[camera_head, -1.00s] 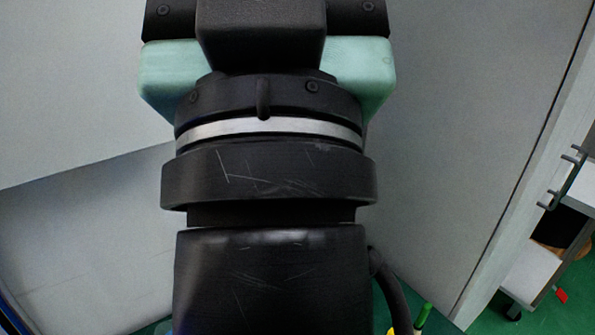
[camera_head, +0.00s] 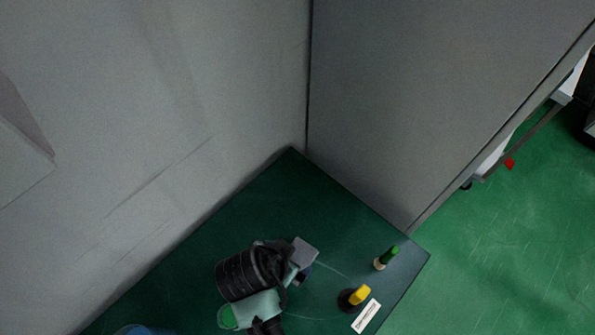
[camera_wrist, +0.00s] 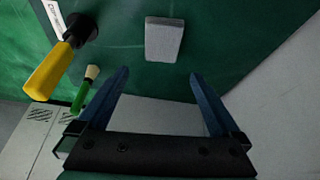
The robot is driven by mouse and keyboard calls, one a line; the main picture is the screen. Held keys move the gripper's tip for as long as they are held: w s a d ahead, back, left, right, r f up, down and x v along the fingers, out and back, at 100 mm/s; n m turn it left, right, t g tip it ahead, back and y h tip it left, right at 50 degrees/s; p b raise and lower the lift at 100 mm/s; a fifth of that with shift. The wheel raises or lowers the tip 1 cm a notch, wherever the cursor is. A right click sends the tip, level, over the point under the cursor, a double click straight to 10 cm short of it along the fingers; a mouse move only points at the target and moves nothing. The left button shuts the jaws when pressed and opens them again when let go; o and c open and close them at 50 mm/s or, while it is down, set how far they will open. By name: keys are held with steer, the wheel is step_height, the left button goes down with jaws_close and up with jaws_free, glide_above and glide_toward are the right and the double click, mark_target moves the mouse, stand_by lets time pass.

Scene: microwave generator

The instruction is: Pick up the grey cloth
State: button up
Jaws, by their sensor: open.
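The grey cloth (camera_wrist: 165,39) looks like a small, light grey, block-shaped piece on the green surface. In the wrist view it lies just beyond and between my fingertips, with a visible space around it. It also shows in the head view (camera_head: 304,251), at the upper right of my gripper and partly covered by it. My gripper (camera_wrist: 160,75) has its two blue fingers spread wide with nothing between them. In the head view my wrist hides most of the fingers.
A yellow-handled tool with a black round end (camera_head: 355,297) and a green-handled tool (camera_head: 387,257) stand right of the cloth. A white label (camera_head: 366,316) lies near the surface's right edge. Grey walls (camera_head: 200,110) (camera_head: 420,100) meet behind it. A blue round object (camera_head: 145,329) shows at the bottom.

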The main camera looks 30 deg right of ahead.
mark_target(302, 251)
steer(key=x, duration=1.2)
steer(key=shift+w+d+f, duration=0.15)
steer(key=shift+w, duration=0.1)
steer(key=c, duration=1.1)
steer(key=shift+o, duration=0.2)
step_height(302, 251, up, 10)
